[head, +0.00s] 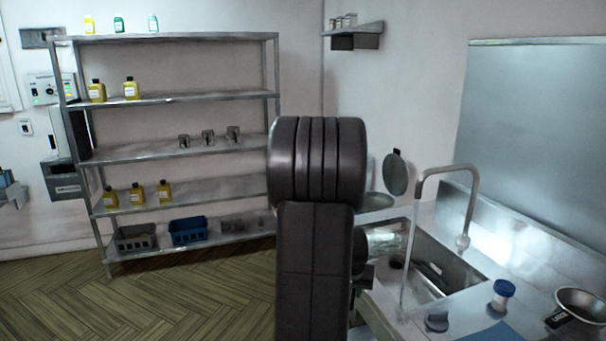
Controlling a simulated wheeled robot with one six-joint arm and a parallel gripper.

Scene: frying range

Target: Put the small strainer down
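My own arm stands upright in the middle of the head view and hides much of what is behind it. A dark part of my gripper (366,276) seems to show just right of the arm, at the sink's left edge. Its fingertips are not clear, so I cannot tell whether it is open or shut. I cannot make out the small strainer for certain. A round grey disc (395,174) with a short dark handle stands upright behind the sink; I cannot tell whether it is a strainer. A shallow round dish (377,202) is below it, partly hidden by the arm.
The steel sink (455,262) with dark items inside has a tall curved tap (470,200). Right of it are a blue-lidded jar (502,294), a black-handled pan (583,304) and a blue sheet (495,333). A steel shelf rack (180,98) with bottles and baskets stands left; the floor before it is clear.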

